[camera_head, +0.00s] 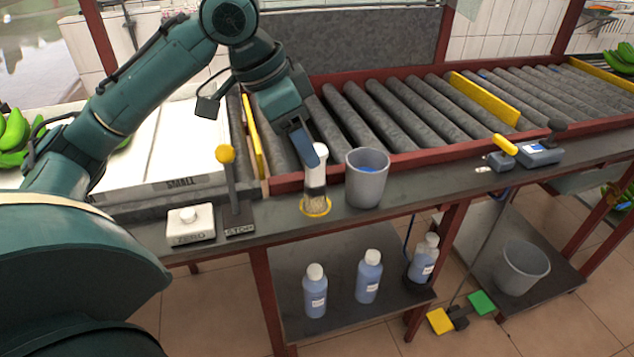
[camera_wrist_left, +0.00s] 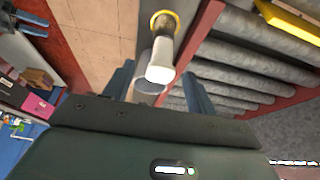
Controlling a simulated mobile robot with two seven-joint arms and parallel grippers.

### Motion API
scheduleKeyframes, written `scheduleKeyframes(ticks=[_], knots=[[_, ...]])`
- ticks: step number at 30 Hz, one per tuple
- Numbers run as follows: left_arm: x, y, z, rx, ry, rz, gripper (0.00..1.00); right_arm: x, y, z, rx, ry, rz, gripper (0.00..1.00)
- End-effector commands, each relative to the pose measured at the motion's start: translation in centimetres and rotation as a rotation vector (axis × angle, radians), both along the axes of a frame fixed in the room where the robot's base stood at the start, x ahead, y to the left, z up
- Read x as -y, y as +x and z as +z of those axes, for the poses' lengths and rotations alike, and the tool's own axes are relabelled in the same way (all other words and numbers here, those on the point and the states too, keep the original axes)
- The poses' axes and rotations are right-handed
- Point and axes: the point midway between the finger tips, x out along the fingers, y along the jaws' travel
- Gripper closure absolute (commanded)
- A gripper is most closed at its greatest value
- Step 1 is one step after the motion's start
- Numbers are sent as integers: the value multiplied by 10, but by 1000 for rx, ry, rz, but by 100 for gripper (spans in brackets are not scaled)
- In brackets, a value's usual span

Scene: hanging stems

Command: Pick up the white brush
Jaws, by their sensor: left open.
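The white brush (camera_head: 317,172) stands upright on the dark ledge, white handle up and pale bristles down, with a yellow ring (camera_head: 316,208) around its foot. My left gripper (camera_head: 311,157) is open at the upper handle, coming from the back left. One blue finger overlaps the handle in the head view; the other is hidden. In the left wrist view the white handle end (camera_wrist_left: 159,73) shows between the two spread fingers (camera_wrist_left: 158,72), and I cannot tell whether either touches it. My right gripper is in neither view.
A grey cup (camera_head: 367,182) with something blue inside stands close to the brush's right. A white button box (camera_head: 191,226) and a dark lever with a yellow knob (camera_head: 225,154) are to the left. The roller conveyor (camera_head: 385,112) lies behind. Blue bottles (camera_head: 369,277) stand on the lower shelf.

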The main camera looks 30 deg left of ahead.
Motion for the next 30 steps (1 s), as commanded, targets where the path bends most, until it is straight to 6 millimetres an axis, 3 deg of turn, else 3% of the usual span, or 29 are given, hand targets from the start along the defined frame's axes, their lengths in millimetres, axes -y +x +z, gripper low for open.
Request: scheduleKeyframes(ticks=[3, 11, 19, 26, 30], knots=[[4, 5, -16, -1, 0, 0, 43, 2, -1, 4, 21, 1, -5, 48], [7, 10, -31, -1, -1, 0, 43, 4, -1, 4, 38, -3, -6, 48], [16, 21, -66, -1, -1, 0, 43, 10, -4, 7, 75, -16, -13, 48], [17, 23, -68, 1, -1, 0, 43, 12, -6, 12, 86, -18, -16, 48], [17, 23, -68, 1, -1, 0, 53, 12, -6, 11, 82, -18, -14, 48]])
